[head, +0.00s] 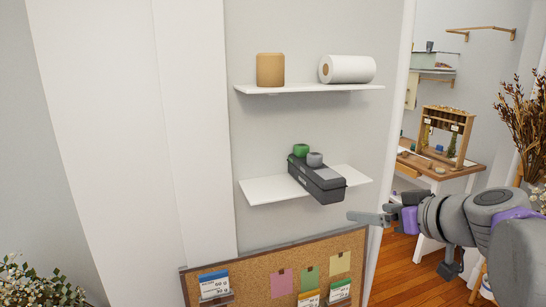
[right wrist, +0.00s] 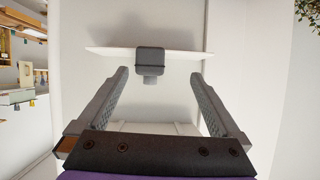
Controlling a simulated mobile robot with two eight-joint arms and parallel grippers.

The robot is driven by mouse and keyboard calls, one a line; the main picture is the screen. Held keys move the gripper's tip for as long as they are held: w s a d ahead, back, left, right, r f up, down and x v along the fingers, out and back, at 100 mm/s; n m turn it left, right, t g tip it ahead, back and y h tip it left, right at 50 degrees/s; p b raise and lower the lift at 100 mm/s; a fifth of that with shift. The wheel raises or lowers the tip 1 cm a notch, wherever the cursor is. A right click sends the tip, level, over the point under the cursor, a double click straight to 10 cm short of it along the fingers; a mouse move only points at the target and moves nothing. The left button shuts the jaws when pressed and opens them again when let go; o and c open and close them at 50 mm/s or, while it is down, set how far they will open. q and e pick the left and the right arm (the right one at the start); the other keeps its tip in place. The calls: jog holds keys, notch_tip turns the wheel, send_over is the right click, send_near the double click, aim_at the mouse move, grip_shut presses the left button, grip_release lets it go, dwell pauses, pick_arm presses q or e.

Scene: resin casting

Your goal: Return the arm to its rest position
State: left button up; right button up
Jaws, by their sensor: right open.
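My right arm (head: 490,215) reaches in from the right in the head view. Its gripper (head: 368,217) points left, just right of and below the lower shelf. In the right wrist view the two fingers of the gripper (right wrist: 160,74) are spread apart with nothing between them. A dark grey case (head: 318,183) lies on the lower shelf (head: 270,189), with a green piece (head: 301,150) and a grey piece (head: 315,159) on top. The case also shows beyond the fingertips in the right wrist view (right wrist: 150,58), apart from them. My left gripper is out of view.
An upper shelf (head: 310,89) holds a tan container (head: 270,69) and a white roll (head: 348,69). A cork board (head: 250,283) with notes and labelled packets is below. A wooden table (head: 462,170) and dried plants (head: 525,125) stand at the right. Open air surrounds the gripper.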

jog(key=s+a+f+g+p, duration=0.1)
jog(key=s+a+f+g, duration=0.15)
jog(key=f, duration=0.45)
jog(key=s+a+f+g+p, duration=0.1)
jog(key=s+a+f, duration=0.15)
jog(key=f, duration=0.35)
pick_arm(q)
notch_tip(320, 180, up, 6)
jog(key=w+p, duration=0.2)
jog(key=p, duration=0.1)
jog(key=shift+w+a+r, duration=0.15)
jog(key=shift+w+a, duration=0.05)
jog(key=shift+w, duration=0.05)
pick_arm(e)
jog(key=s+d+f+m+g+h, duration=0.1)
jog(key=s+f+m+g+h, duration=0.1)
jog(key=s+f, duration=1.3)
notch_tip(320, 180, down, 4)
jog(key=shift+s+d+r+m+g+h, duration=0.1)
jog(key=shift+s+d+m+g+h, duration=0.25)
jog(key=shift+m+h, duration=0.6)
jog(key=shift+n+h, duration=0.25)
